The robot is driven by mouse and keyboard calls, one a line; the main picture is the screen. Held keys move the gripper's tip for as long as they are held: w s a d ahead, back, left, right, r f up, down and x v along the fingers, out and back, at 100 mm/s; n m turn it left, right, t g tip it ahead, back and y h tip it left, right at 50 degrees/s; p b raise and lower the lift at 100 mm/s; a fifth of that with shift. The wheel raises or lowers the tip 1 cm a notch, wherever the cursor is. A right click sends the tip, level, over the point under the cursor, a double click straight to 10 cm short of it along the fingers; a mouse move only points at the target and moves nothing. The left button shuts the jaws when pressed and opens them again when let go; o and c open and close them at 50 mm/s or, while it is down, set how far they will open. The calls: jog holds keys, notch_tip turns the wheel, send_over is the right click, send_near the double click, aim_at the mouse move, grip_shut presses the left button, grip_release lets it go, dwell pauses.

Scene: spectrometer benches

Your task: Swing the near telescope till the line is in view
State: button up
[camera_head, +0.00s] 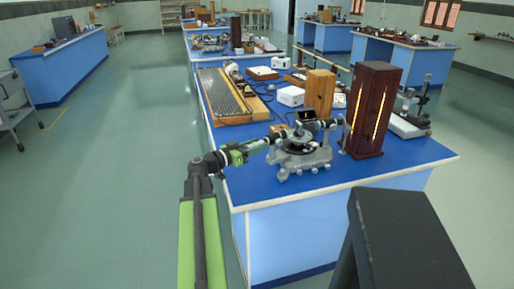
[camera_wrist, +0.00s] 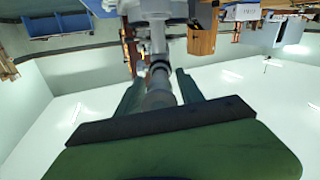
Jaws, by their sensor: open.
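The near spectrometer (camera_head: 300,156) stands on the blue bench top, with a round table on a grey footed base. Its dark telescope tube (camera_head: 268,141) points left, out past the bench edge, towards my gripper (camera_head: 243,153). In the wrist view the grey telescope tube (camera_wrist: 158,92) runs between the two fingers of my gripper (camera_wrist: 160,82). The fingers are open, with a gap visible on each side of the tube. The eyepiece end is partly hidden by my gripper. The view through the eyepiece is not shown.
A tall dark wooden lamp housing (camera_head: 373,112) with glowing slits stands right of the spectrometer. A lighter wooden block (camera_head: 320,94) stands behind it. A grating-like board (camera_head: 224,96), white boxes and cables lie farther back. The floor (camera_head: 120,190) left of the bench is clear.

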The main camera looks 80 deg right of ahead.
jog(key=v, duration=1.7)
jog(key=shift+w, duration=0.2)
jog(key=shift+a+r, duration=0.1)
jog(key=shift+a, duration=0.05)
